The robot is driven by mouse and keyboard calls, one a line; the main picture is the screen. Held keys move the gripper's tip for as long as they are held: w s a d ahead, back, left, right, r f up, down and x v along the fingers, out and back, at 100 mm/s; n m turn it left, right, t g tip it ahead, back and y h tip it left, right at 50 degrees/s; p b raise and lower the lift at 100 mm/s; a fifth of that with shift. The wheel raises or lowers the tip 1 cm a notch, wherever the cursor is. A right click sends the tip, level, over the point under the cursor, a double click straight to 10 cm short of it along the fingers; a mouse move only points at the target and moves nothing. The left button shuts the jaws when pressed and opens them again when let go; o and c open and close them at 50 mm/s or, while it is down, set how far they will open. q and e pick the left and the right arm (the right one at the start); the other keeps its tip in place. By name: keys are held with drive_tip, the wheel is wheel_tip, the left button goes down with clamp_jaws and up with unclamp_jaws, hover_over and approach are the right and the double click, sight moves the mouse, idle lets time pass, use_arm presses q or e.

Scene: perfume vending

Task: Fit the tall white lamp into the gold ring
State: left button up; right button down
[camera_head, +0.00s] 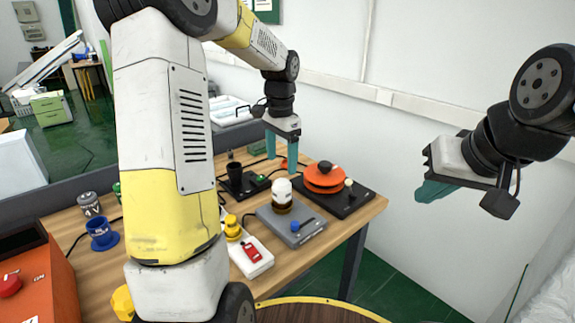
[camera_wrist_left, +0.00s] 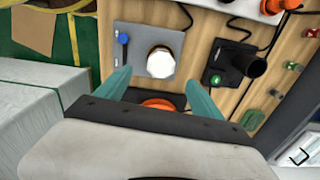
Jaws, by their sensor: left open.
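The white lamp (camera_head: 283,188) has a rounded top and stands upright on a grey plate with a blue knob. A dark gold-brown ring (camera_head: 281,208) shows around its foot; how deep the lamp sits in it I cannot tell. In the left wrist view the lamp (camera_wrist_left: 160,62) appears from above, between my finger lines, and mostly covers the ring. My left gripper (camera_head: 283,164) is open and empty, pointing down above and behind the lamp, apart from it. My right gripper (camera_head: 436,190) hangs in the air at the right, away from the table; its fingers overlap in view.
Beside the grey plate (camera_head: 304,234) stand an orange disc device (camera_head: 323,181), a black cup on a black base (camera_head: 235,176), and a yellow lamp (camera_head: 232,228) near a red switch (camera_head: 252,250). A blue spool (camera_head: 101,234) and an orange box (camera_head: 38,285) are at left. Cables lie between them.

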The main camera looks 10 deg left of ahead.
use_arm(q)
drive_tip(key=s+d+r+n+t+h, duration=0.1)
drive_tip(key=s+r+n+t, duration=0.2)
drive_tip(key=s, duration=0.9)
drive_tip(key=s+d+r+n+t+h, duration=0.1)
drive_tip(key=s+r+n+t, duration=0.2)
drive_tip(key=s, duration=0.9)
wheel_tip(320, 180, up, 4)
drive_tip(key=shift+f+n, duration=0.15)
drive_tip(key=shift+n, duration=0.75)
